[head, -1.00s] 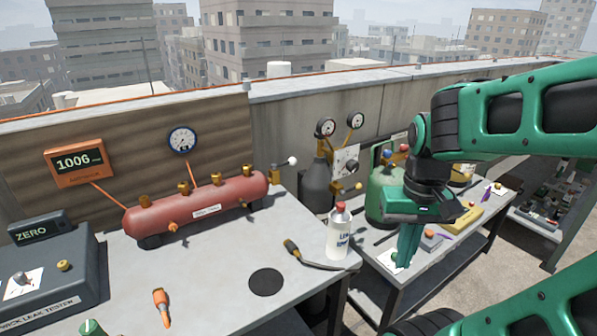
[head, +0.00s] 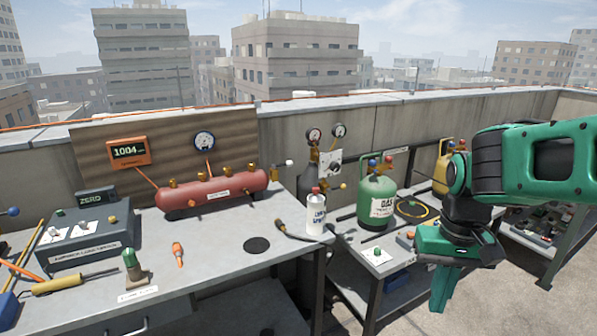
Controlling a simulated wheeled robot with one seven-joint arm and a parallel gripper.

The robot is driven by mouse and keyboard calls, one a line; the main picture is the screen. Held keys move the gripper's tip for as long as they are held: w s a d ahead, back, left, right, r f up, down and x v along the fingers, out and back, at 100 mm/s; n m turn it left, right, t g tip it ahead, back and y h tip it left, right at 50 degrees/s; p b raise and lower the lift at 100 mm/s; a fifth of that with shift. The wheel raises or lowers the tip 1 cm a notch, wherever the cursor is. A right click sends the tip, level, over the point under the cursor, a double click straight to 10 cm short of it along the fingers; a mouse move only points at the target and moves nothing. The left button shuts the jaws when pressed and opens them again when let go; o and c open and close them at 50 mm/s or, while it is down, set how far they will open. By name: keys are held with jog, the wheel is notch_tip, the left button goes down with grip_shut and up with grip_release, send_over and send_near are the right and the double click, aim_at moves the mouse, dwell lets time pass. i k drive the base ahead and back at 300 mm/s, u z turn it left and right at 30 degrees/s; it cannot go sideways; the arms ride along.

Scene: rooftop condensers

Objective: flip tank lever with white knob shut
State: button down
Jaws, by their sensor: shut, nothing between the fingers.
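The red tank (head: 212,192) lies on the grey bench in front of a wooden backboard, with brass valves along its top. A lever with a white knob (head: 289,163) sticks out sideways at the tank's right end. A yellow knob (head: 344,186) belongs to a separate valve near the dark cylinder. My gripper (head: 441,303) is at the right of the head view, pointing down, its green fingers together and empty. It is well to the right of the white knob and nearer to me, touching nothing that I can see.
A white bottle with a red cap (head: 316,213) stands at the bench's right edge, beside a torch-like tool (head: 295,232). A dark cylinder (head: 313,178) and green gas tank (head: 376,197) stand further right. The bench front has a black disc (head: 257,245) and open room.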

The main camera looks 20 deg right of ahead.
aim_at(289, 163)
jog(key=z, duration=0.3)
jog(key=i, duration=0.95)
jog(key=u, duration=2.5)
jog(key=k, duration=0.95)
jog(key=z, duration=1.2)
